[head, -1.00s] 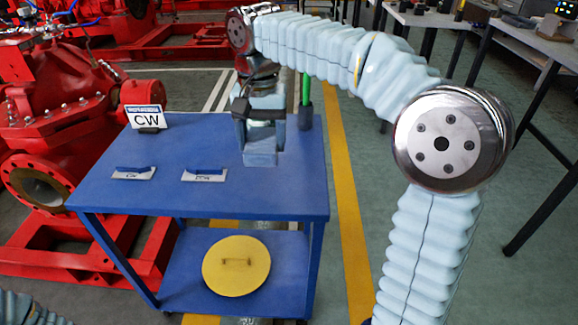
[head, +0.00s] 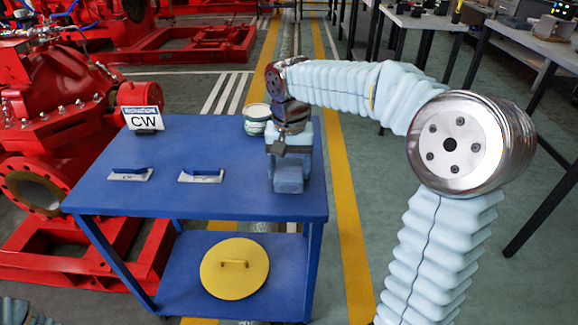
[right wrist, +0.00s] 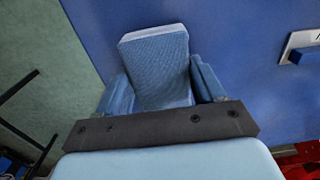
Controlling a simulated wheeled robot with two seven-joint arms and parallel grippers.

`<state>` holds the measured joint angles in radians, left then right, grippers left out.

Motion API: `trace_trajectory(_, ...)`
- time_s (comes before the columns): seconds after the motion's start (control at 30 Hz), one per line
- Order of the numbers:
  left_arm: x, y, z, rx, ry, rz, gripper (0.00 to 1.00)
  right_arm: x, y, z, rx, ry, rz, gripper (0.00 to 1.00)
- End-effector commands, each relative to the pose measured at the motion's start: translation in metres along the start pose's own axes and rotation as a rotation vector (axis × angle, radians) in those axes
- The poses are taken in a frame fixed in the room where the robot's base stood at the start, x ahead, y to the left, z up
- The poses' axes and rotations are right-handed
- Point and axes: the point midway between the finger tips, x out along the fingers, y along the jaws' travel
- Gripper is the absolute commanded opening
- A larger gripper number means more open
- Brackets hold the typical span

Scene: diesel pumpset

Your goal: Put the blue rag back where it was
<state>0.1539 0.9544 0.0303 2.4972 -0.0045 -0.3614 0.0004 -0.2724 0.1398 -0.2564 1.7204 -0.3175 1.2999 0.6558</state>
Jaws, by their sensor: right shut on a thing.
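The blue rag (head: 288,185) is a light blue, block-like folded cloth. My right gripper (head: 289,168) is shut on it and points down at the right part of the blue trolley top (head: 200,200). In the right wrist view the rag (right wrist: 156,72) sits between the two blue fingers (right wrist: 160,92) and sticks out past them, with blue trolley surface behind. I cannot tell whether its lower end touches the top. My left gripper is not in view.
A white "CW" sign (head: 143,118) and two small blue-handled plates, left (head: 130,174) and right (head: 201,176), are on the top. A pale green-and-white tub (head: 257,120) stands near the back edge. A yellow disc (head: 235,267) lies on the lower shelf.

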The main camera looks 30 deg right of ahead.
Motion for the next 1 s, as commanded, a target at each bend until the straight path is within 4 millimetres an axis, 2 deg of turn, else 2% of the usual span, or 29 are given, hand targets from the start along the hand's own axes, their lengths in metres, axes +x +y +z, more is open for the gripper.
trace_trajectory(0.03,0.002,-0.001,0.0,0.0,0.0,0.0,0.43,0.002,0.0,0.0,0.0,0.0,0.0,0.4)
trace_trajectory(0.07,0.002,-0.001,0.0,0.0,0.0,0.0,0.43,0.002,0.0,0.0,0.0,0.0,0.0,0.7)
trace_trajectory(0.2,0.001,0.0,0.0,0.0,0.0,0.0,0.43,0.002,0.0,0.0,0.0,0.0,0.0,0.91)
trace_trajectory(0.23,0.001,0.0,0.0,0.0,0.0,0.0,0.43,0.002,0.0,0.0,0.0,0.0,0.0,0.94)
trace_trajectory(0.47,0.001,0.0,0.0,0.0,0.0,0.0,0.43,0.001,0.0,0.0,0.0,0.0,0.0,0.94)
trace_trajectory(0.6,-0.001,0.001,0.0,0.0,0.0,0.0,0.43,-0.007,-0.001,-0.001,0.0,0.002,-0.001,0.94)
trace_trajectory(0.67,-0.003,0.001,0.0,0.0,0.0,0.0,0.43,-0.017,-0.001,-0.001,0.0,0.003,-0.002,0.94)
trace_trajectory(1.0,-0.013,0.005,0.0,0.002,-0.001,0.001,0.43,-0.093,-0.001,-0.001,0.0,0.003,-0.002,0.94)
